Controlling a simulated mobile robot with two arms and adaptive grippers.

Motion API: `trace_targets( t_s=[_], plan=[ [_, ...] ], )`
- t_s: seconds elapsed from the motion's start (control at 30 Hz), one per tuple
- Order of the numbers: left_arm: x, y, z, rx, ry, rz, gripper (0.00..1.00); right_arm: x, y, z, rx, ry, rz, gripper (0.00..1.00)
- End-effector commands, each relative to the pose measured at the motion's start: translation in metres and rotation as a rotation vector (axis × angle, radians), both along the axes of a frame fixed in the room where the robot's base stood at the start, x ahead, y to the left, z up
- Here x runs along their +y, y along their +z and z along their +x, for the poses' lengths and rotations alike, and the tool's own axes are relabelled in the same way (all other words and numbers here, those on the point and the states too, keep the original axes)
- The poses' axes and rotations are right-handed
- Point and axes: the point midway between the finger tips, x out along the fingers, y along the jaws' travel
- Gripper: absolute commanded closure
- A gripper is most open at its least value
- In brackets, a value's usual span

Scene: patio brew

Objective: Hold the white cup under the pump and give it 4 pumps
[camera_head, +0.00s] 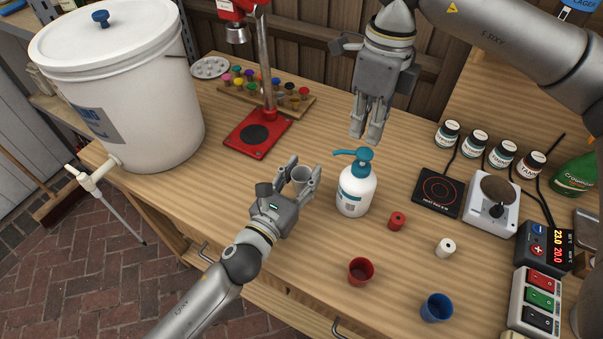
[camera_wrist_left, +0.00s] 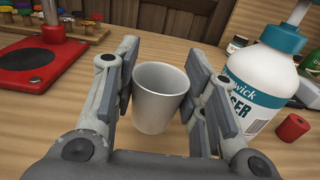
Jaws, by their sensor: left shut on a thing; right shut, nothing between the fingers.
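The white pump bottle (camera_head: 355,191) with a teal pump head (camera_head: 352,160) stands on the bench, its spout pointing left. My left gripper (camera_head: 298,176) is shut on the white cup (camera_head: 301,178), just left of the bottle. In the left wrist view the cup (camera_wrist_left: 160,97) is upright and empty between the fingers, and the bottle (camera_wrist_left: 262,85) is close on the right. From these views I cannot tell exactly how the cup lines up with the spout. My right gripper (camera_head: 366,138) is shut and empty, pointing down above and behind the pump head.
A red cup (camera_head: 360,271) and a blue cup (camera_head: 437,307) stand at the front. A red spool (camera_head: 397,221) and a white spool (camera_head: 446,247) are right of the bottle. A hot plate (camera_head: 437,192), a scale and jars fill the right. A red-based stand (camera_head: 257,135) is behind left.

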Motion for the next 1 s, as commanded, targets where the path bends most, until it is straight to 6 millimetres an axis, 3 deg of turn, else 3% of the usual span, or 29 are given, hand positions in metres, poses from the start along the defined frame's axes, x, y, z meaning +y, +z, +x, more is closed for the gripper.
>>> trace_targets(
  t_s=[0.1, 0.2, 0.7, 1.0],
  plan=[
    [0.0, 0.0, 0.0, 0.0, 0.0, 0.0, 0.75, -0.009, 0.015, 0.008, -0.043, 0.027, -0.038, 1.0],
    [0.0, 0.0, 0.0, 0.0, 0.0, 0.0, 0.75, -0.012, 0.016, 0.011, -0.057, 0.035, -0.05, 1.0],
    [0.0, 0.0, 0.0, 0.0, 0.0, 0.0, 0.75, -0.012, -0.035, 0.01, -0.055, 0.036, -0.05, 1.0],
    [0.0, 0.0, 0.0, 0.0, 0.0, 0.0, 0.75, -0.011, -0.041, 0.011, -0.057, 0.035, -0.049, 1.0]
  ],
)
